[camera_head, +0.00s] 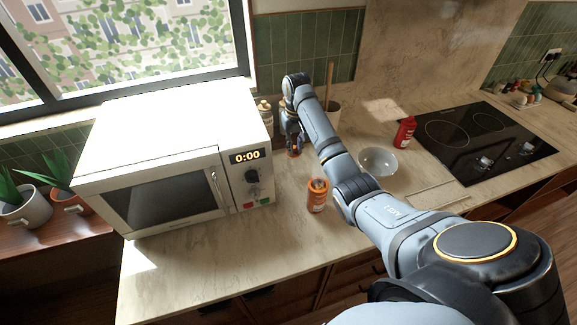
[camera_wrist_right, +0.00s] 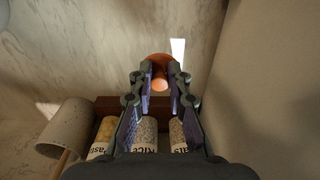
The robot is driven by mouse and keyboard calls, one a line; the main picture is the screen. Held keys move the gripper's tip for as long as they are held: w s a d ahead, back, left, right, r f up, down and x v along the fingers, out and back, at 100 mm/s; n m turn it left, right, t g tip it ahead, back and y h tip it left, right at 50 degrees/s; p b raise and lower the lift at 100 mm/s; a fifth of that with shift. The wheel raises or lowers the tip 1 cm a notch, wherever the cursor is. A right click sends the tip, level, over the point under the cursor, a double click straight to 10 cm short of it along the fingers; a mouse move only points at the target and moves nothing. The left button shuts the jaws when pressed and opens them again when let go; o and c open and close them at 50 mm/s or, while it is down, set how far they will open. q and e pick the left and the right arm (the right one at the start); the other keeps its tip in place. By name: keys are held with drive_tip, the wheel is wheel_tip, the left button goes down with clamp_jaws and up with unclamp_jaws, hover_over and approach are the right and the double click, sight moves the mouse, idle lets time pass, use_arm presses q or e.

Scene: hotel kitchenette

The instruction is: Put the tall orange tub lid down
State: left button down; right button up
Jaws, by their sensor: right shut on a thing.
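My right gripper (camera_head: 293,143) points down over the counter just right of the microwave, towards the back. It is shut on the orange lid (camera_head: 294,154), which shows only in part below the fingers. In the right wrist view the orange lid (camera_wrist_right: 161,68) sits at the fingertips of the right gripper (camera_wrist_right: 160,88). I cannot tell whether the lid touches the counter. The orange tub (camera_head: 317,196) stands upright on the counter in front of the gripper, beside my forearm, apart from the lid. My left gripper is out of view.
The white microwave (camera_head: 172,148) stands close on the left. A utensil pot (camera_head: 333,114) and labelled jars (camera_wrist_right: 145,134) stand behind the gripper. A grey bowl (camera_head: 378,162), a red bottle (camera_head: 405,132) and the black hob (camera_head: 477,140) are to the right. The front left counter is clear.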

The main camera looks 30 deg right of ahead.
sight(292, 175)
drive_tip(key=shift+s+a+r, duration=0.15)
drive_tip(key=shift+s+a, duration=0.05)
drive_tip(key=shift+a, duration=0.4)
drive_tip(key=shift+a+f+p, duration=0.3)
drive_tip(key=shift+f+p, duration=0.3)
drive_tip(key=shift+f, duration=0.2)
drive_tip(key=f, duration=0.3)
drive_tip(key=shift+w+d+f+p, duration=0.15)
drive_tip(key=shift+w+f+p, duration=0.05)
drive_tip(key=shift+p, duration=0.1)
drive_tip(key=shift+d+f, duration=0.35)
drive_tip(key=shift+f, duration=0.25)
drive_tip(key=shift+s+f, duration=0.1)
drive_tip(key=shift+f, duration=0.2)
drive_tip(key=shift+a+f+p, duration=0.25)
drive_tip(key=shift+f+p, duration=0.1)
drive_tip(key=shift+f, duration=1.1)
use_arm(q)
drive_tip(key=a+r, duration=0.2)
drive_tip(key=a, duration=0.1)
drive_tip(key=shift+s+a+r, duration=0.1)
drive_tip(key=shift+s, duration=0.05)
use_arm(e)
drive_tip(key=shift+d, duration=0.1)
drive_tip(key=shift+f, duration=0.1)
